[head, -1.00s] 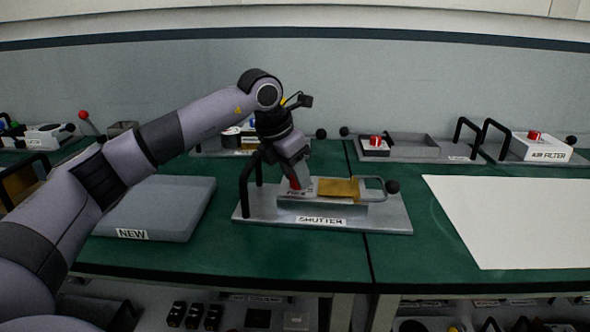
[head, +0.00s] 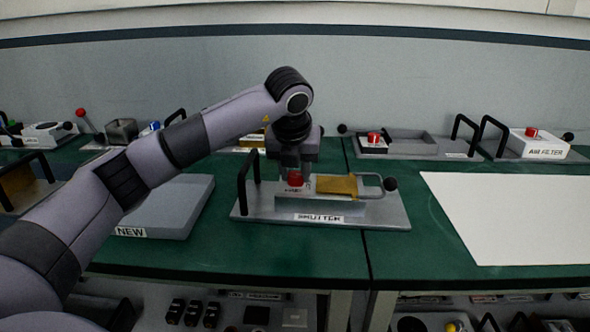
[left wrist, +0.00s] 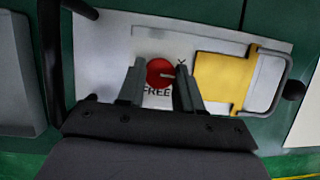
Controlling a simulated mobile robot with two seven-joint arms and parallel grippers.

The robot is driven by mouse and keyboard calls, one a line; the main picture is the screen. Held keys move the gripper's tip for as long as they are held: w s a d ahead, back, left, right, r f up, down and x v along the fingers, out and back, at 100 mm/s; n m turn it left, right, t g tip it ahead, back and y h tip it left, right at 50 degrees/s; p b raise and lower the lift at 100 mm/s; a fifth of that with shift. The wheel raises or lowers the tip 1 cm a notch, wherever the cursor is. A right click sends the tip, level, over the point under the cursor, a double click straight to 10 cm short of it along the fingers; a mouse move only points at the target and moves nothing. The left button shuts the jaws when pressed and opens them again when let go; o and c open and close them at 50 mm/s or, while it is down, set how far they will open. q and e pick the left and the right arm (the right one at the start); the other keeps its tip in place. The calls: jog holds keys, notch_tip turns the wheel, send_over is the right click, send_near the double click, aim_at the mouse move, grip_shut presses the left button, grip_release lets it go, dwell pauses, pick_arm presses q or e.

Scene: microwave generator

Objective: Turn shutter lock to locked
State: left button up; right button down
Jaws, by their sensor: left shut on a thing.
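The shutter unit (head: 380,215) is a grey plate labelled SHUTTER on the green table. It carries a round red lock knob (left wrist: 160,72) and a yellow sliding piece (head: 337,185) to its right. The knob also shows in the head view (head: 295,179) below my gripper. My left gripper (left wrist: 159,82) points down, its two fingers on either side of the knob, shut on it. The word FREE is printed just below the knob, with a small mark at its upper right. A short pale pointer on the knob faces right. My right gripper is not in view.
A black handle (head: 249,182) rises at the plate's left end. A grey loop with a black ball (head: 390,184) is at its right. A grey NEW block (head: 185,205) lies left, a white sheet (head: 510,215) right. Other units stand behind.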

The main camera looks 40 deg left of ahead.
pick_arm(q)
jog(key=shift+n, duration=0.4)
jog(key=o, duration=1)
jog(key=shift+o, duration=0.2)
jog(key=v, duration=0.7)
jog(key=shift+d+r, duration=0.1)
